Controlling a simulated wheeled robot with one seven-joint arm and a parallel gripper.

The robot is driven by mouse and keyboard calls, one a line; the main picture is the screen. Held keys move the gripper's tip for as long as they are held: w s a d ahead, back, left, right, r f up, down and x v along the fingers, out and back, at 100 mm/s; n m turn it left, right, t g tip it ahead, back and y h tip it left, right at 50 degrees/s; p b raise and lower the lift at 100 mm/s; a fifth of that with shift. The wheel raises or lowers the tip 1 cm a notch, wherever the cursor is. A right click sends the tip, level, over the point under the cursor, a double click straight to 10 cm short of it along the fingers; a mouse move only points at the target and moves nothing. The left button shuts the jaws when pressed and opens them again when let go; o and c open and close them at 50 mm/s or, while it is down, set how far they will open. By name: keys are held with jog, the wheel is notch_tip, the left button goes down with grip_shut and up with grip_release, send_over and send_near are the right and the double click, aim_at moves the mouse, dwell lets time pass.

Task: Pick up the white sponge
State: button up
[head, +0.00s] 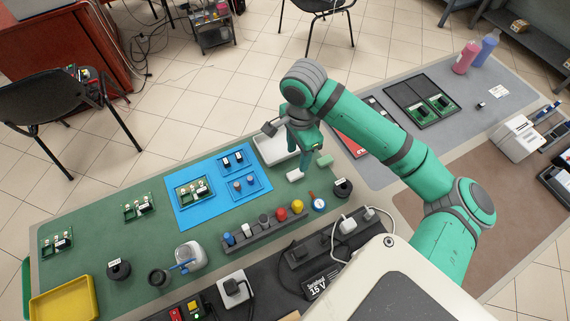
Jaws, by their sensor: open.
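The white sponge (294,175) appears as a small white block on the green mat, just in front of a white tray (262,151). My gripper (305,166) points down right beside it, at its upper right in the picture. The gripper is open, with nothing visible between its fingers. The finger gap is small in this view, and I cannot tell whether a finger touches the sponge. My gripper hides part of the white tray.
A green block (325,160) lies close to the right of my gripper. A black round holder (343,187) and a small dial gauge (319,205) stand nearer. A rack of coloured knobs (264,232) is in front. A blue mat (180,214) with circuit boards lies left.

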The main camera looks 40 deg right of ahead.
aim_at(295, 173)
jog(key=f, duration=1)
jog(key=shift+w+d+f, duration=0.1)
jog(key=shift+w+f, duration=0.15)
jog(key=shift+w, duration=0.05)
jog(key=c, duration=1.1)
